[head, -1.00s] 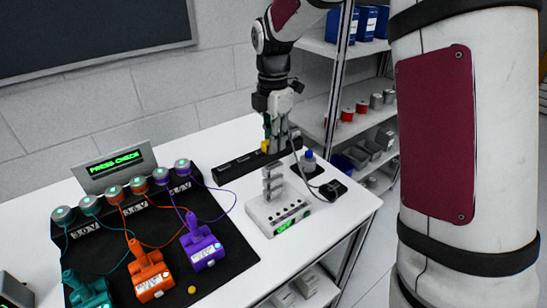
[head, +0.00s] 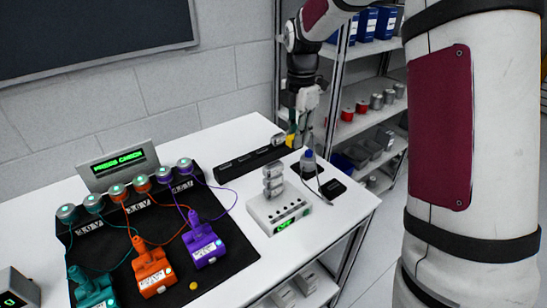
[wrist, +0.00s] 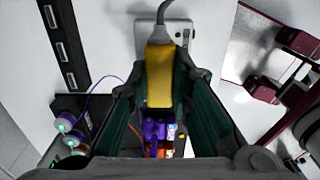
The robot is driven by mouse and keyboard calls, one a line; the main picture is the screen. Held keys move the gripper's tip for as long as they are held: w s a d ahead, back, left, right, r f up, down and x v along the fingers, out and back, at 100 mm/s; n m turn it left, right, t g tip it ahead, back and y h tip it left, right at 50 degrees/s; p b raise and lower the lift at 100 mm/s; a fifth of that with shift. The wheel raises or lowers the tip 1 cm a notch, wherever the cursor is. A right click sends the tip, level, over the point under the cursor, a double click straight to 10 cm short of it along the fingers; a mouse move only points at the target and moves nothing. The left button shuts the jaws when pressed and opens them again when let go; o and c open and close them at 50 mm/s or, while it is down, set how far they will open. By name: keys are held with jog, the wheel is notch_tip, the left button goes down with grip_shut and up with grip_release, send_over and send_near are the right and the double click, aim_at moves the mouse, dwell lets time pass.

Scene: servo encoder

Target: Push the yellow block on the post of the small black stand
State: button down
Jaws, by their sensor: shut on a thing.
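The yellow block (head: 290,140) is between the fingers of my gripper (head: 295,133), above the back right of the white table. In the wrist view the yellow block (wrist: 159,78) fills the gap between the dark green finger pads, and my gripper (wrist: 160,80) is shut on it. A grey cable (wrist: 125,13) shows near the block's far end. A small flat black piece (head: 333,188) lies at the table's right side, apart from the block. It may be the black stand; I cannot make out a post on it.
A long black slotted rack (head: 240,163) lies left of my gripper. A black mat (head: 150,225) holds teal, orange and purple units. Shelves (head: 350,125) stand behind.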

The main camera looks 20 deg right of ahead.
jog(key=p, duration=0.1)
send_over(333, 186)
jog(key=shift+d, duration=0.1)
dwell(0.7)
jog(key=shift+f+b, duration=1)
jog(key=shift+f, duration=7.95)
jog(key=shift+f, duration=0.75)
jog(key=c, duration=1.4)
grip_release()
jog(key=shift+o, duration=0.2)
notch_tip(333, 186, up, 12)
